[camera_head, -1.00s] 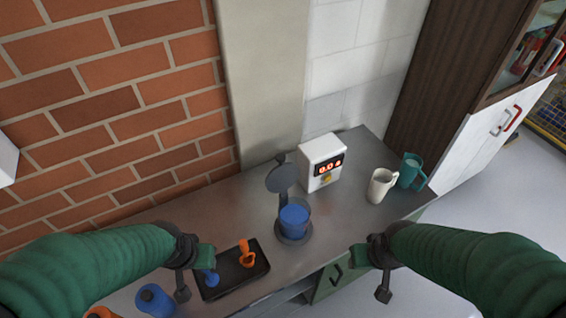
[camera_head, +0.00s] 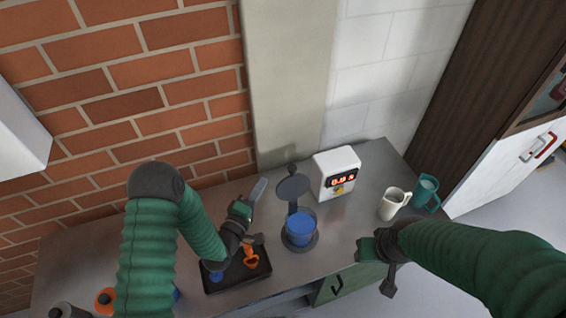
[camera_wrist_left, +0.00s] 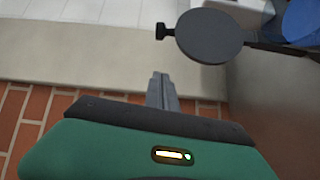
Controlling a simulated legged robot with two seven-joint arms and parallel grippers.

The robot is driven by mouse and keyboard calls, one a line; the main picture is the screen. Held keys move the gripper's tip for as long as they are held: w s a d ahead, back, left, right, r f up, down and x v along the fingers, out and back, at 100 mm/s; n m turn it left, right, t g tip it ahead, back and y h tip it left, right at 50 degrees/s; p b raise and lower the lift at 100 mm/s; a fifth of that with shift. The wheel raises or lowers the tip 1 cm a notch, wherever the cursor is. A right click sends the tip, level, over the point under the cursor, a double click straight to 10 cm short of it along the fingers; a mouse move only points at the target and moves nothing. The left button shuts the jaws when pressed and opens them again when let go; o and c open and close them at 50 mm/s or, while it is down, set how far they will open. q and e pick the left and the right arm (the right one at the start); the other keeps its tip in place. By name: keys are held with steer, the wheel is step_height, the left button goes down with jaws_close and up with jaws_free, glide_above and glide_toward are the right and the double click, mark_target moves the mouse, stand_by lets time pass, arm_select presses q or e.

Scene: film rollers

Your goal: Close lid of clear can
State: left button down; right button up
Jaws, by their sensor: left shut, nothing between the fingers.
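The clear can (camera_head: 301,230) stands on the counter with blue contents. Its round dark lid (camera_head: 293,187) is raised upright behind it on a hinge. My left gripper (camera_head: 258,189) is shut and empty, just left of the lid and apart from it. In the left wrist view the shut fingers (camera_wrist_left: 162,91) point toward the area left of the lid (camera_wrist_left: 209,37). The blue contents of the can (camera_wrist_left: 302,20) show at that view's top right corner. My right gripper (camera_head: 366,249) hangs right of the can; its finger gap is unclear.
A white device with a red display (camera_head: 338,173) stands right of the lid. A cream mug (camera_head: 393,204) and a teal mug (camera_head: 426,193) are farther right. A black tray (camera_head: 236,277) with orange and blue scoops lies under my left arm. A brick wall (camera_head: 150,90) closes the back.

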mark_target(293, 184)
arm_select(q)
steer(key=r+p+x, duration=0.1)
steer(key=p+x, duration=0.3)
steer(key=x, duration=0.6)
steer(key=s+d+p, duration=0.2)
steer(key=s, duration=0.1)
steer(key=shift+d+f+n+t, duration=0.15)
steer(key=shift+d+n+t, duration=0.15)
steer(key=shift+n, duration=0.1)
steer(key=shift+a, duration=0.1)
